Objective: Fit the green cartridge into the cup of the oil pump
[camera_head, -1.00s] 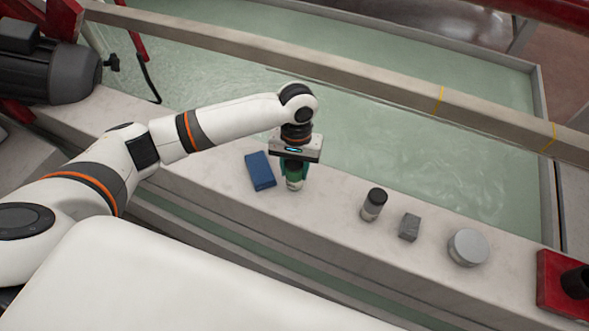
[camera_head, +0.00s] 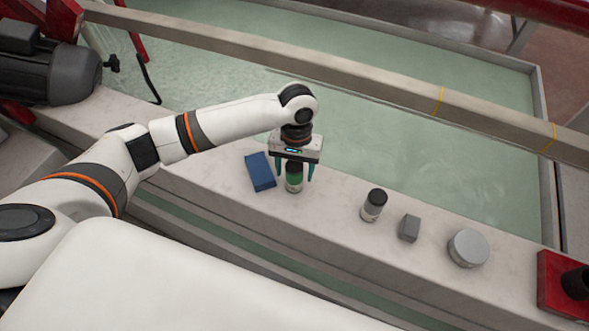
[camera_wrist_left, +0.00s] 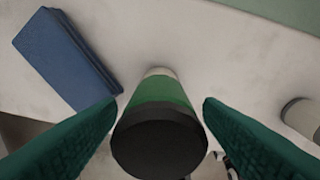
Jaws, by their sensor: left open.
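The green cartridge (camera_head: 294,180), with a dark cap and a pale lower end, stands upright on the stone ledge. My left gripper (camera_head: 295,179) is above it, open, with one green finger on each side. In the left wrist view the cartridge (camera_wrist_left: 160,92) shows between the two fingers (camera_wrist_left: 161,103), with a visible gap on each side. At the lower right of the head view is a red block with a black round part (camera_head: 576,281), which looks like the oil pump's cup; it is cut off by the frame edge. My right gripper is not in view.
A blue box (camera_head: 260,172) lies just left of the cartridge. To the right on the ledge (camera_head: 335,215) stand a dark-capped grey-white cartridge (camera_head: 373,206), a grey block (camera_head: 409,228) and a round silver tin (camera_head: 468,248). A water-filled basin (camera_head: 420,165) lies behind.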

